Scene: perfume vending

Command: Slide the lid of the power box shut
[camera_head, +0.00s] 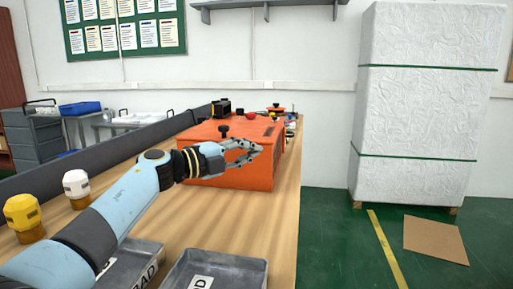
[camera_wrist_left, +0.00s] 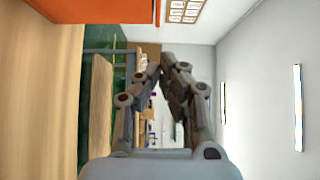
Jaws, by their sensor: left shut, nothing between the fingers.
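The power box is a large orange box (camera_head: 245,177) on the wooden table, in the middle of the head view. Its orange top (camera_head: 205,132) carries a small black knob. I cannot tell how far the lid is slid. My left gripper (camera_head: 259,148) is in front of the box in the head view, its fingers covering part of the box's upper front. It is shut and empty; whether it touches the box is unclear. In the left wrist view the closed fingertips (camera_wrist_left: 166,66) meet, and an orange surface (camera_wrist_left: 95,10) shows at the top left. My right gripper is not in view.
A yellow-capped (camera_head: 23,213) and a white-capped container (camera_head: 76,184) stand at the table's left. Grey metal trays (camera_head: 226,262) lie at the near end. Small items, including a black device (camera_head: 221,108), sit behind the box. A tall white wrapped stack (camera_head: 415,110) stands beyond the right floor.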

